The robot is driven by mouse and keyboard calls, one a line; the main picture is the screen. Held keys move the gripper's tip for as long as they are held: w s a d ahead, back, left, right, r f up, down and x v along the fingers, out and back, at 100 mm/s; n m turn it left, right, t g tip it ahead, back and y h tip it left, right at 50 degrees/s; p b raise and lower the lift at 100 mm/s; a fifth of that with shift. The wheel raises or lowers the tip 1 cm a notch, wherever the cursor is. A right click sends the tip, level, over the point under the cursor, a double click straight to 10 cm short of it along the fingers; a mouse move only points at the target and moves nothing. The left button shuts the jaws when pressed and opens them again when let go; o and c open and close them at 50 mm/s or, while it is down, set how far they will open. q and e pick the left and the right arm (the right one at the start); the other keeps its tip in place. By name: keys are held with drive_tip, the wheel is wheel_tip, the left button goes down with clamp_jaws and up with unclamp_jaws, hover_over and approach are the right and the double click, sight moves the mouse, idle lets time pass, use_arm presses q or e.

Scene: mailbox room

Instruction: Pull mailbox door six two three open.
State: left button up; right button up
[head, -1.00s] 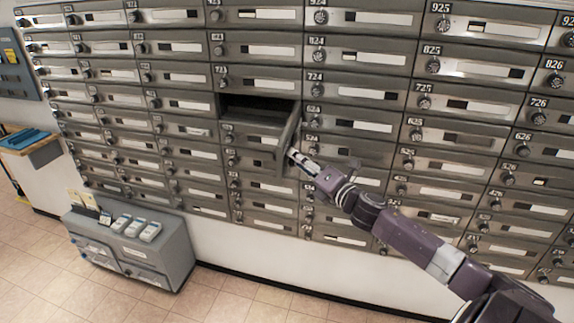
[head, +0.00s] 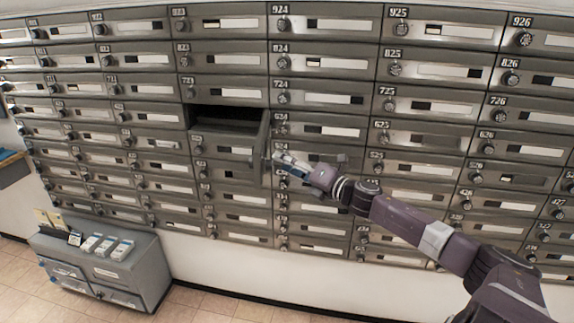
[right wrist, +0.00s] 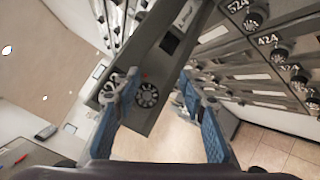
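Mailbox door 623 (head: 265,148) stands swung out from the wall, seen nearly edge-on at the right side of its dark open compartment (head: 224,114), below door 723. In the right wrist view the door (right wrist: 160,62) shows its dial and part of its number at the near end. My right gripper (head: 278,160) is at the outer end of the door. Its two blue-padded fingers (right wrist: 162,105) are spread apart, with the door's end between or just beyond them. The left finger overlaps the door in the picture; I cannot tell whether it touches. My left gripper is not in view.
Shut mailbox doors with dials surround the opening, such as 624 (head: 318,130) and 723 (head: 225,92). A grey cabinet (head: 105,265) with small boxes on top stands on the tiled floor at lower left. The floor before the wall is clear.

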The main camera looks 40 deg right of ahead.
drive_tip(key=shift+o, duration=1.3)
drive_tip(key=shift+s, duration=0.1)
drive_tip(key=shift+f, duration=0.15)
drive_tip(key=s+d, duration=0.1)
drive_tip(key=s, duration=1.1)
drive_tip(key=shift+d, duration=0.25)
